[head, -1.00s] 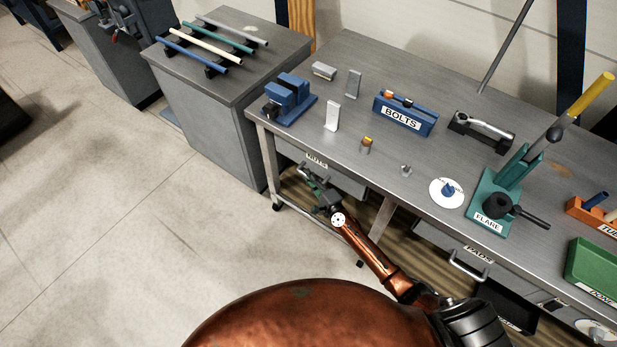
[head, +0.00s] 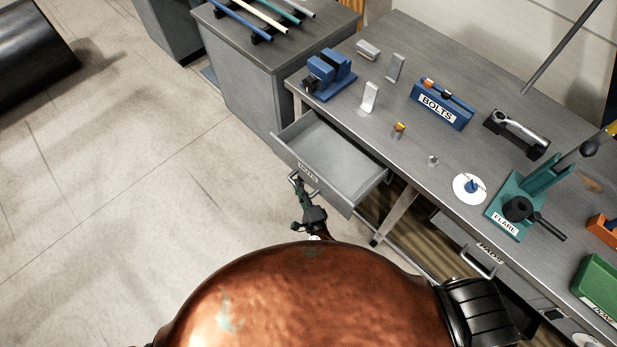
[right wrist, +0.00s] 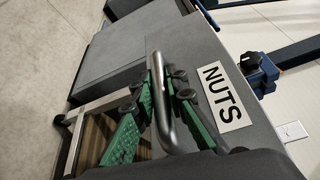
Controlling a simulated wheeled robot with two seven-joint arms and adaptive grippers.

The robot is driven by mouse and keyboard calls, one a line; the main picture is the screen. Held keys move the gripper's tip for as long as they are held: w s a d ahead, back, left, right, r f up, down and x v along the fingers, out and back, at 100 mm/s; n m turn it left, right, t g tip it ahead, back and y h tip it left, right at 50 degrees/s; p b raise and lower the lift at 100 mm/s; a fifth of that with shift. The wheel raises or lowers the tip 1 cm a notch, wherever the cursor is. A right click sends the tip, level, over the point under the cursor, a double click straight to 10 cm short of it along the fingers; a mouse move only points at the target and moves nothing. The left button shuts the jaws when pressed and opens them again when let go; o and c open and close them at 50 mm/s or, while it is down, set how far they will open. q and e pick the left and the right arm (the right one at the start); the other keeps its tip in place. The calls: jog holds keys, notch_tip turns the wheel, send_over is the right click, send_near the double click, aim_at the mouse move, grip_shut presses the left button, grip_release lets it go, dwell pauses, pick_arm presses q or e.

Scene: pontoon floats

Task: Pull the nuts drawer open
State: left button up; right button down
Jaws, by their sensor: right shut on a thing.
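The nuts drawer (head: 336,160) stands pulled out from under the workbench in the head view, and its grey inside shows, looking empty. Its label (right wrist: 219,93) reads NUTS in the right wrist view. The bar handle (right wrist: 161,100) is on the drawer front. My right gripper (head: 298,182) is at the drawer front, shut on the handle. In the right wrist view its green-padded fingers (right wrist: 160,88) sit on both sides of the bar. My left gripper is not in view.
The workbench (head: 400,130) carries a blue vise (head: 331,75), a BOLTS holder (head: 441,104) and a green FLARE tool (head: 522,200). The pads drawer (head: 480,255) is at the lower right. The floor left of the drawer is clear.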

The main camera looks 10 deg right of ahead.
jog(key=shift+s+a, duration=0.5)
jog(key=shift+a, duration=0.1)
jog(key=c, duration=1.9)
grip_release()
jog(key=shift+c, duration=0.2)
jog(key=f+v, duration=0.1)
jog(key=v, duration=1.1)
jog(key=shift+r, duration=0.5)
